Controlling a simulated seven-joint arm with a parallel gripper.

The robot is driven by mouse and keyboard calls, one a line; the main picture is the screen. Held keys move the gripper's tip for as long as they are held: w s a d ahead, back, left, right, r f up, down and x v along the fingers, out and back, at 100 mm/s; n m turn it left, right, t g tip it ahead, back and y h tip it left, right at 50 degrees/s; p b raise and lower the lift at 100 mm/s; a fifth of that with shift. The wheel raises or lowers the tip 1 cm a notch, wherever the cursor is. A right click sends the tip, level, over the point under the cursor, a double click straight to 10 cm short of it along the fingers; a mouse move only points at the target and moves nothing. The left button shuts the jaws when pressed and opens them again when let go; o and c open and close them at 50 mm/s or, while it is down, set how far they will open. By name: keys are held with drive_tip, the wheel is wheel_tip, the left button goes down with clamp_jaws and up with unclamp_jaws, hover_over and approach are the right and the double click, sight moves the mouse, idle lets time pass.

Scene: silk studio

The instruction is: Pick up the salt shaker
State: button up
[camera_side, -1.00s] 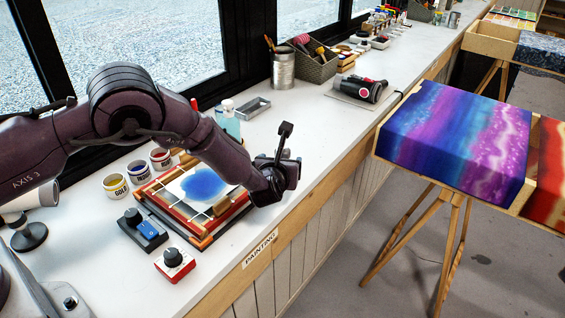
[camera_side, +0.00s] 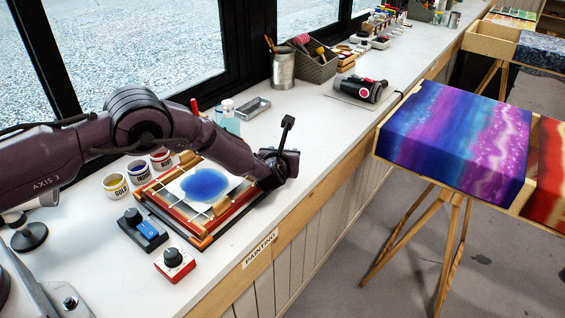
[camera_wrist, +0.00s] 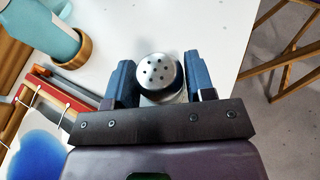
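The salt shaker shows in the wrist view as a round silver cap (camera_wrist: 160,70) with several dark holes, above a paler body. It stands upright on the white worktop, between the two blue fingers of my gripper (camera_wrist: 161,80). The fingers are apart, one on each side of the shaker, with little or no gap visible; firm contact cannot be made out. In the side view my gripper (camera_side: 280,164) is low over the front edge of the worktop, right of the painting frame. The shaker is hidden there behind my gripper.
The wooden frame (camera_side: 205,238) with a blue-stained cloth (camera_side: 203,185) lies just left of my gripper. A teal bottle (camera_wrist: 50,20) stands near it. Paint jars (camera_side: 116,186) and a red-based dial (camera_side: 175,263) are farther left. The worktop (camera_side: 315,140) right of my gripper is clear.

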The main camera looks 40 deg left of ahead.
drive_tip(key=c, duration=0.5)
drive_tip(key=shift+r, duration=0.1)
